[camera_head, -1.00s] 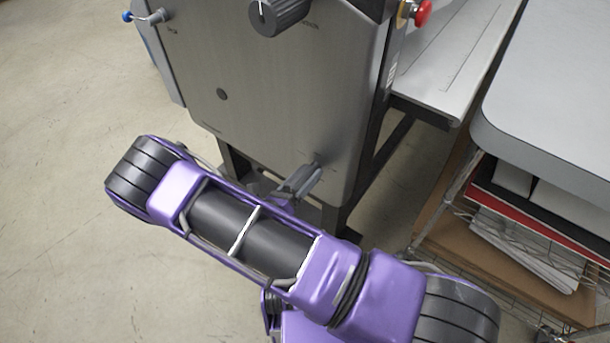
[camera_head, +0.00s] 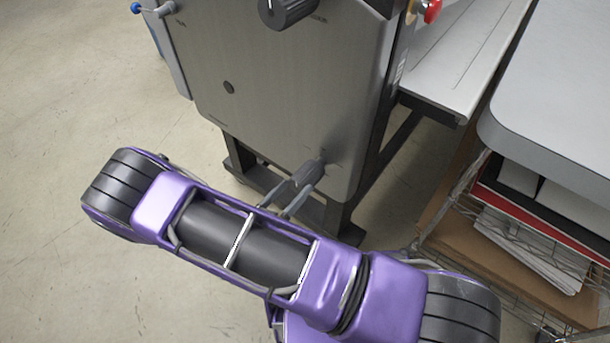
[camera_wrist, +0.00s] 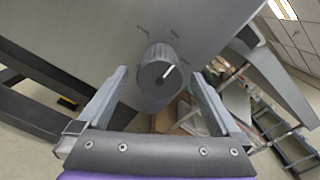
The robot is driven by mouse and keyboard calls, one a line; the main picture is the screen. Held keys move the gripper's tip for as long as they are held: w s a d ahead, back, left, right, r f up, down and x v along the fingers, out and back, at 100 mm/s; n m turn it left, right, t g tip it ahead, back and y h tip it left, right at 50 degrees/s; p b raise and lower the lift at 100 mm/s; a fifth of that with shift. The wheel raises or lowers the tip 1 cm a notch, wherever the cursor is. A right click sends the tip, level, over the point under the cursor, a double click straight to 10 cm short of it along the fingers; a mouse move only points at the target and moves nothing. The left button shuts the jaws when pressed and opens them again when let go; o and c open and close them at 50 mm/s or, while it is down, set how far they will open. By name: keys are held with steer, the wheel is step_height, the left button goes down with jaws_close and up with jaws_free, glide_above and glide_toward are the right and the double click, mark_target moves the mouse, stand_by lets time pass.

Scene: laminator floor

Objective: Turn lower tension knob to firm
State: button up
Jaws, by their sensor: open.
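The lower tension knob (camera_wrist: 157,76) is a dark ribbed cylinder on the grey machine panel, facing the wrist camera. My gripper (camera_wrist: 160,73) is open, with one finger to the left and one to the right of the knob and visible gaps between. In the head view my gripper's fingers (camera_head: 284,198) show partly behind my purple arm.
A larger dark knob (camera_head: 287,10) sits higher on the panel, with a red button (camera_head: 431,10) to its right. A grey-edged table (camera_head: 556,135) and a wire shelf with papers (camera_head: 530,245) stand at the right. The floor (camera_head: 75,85) at left is clear.

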steer(key=v, duration=0.9)
steer(key=shift+s+a, duration=0.2)
steer(key=shift+s, duration=0.1)
steer(key=shift+w, duration=0.1)
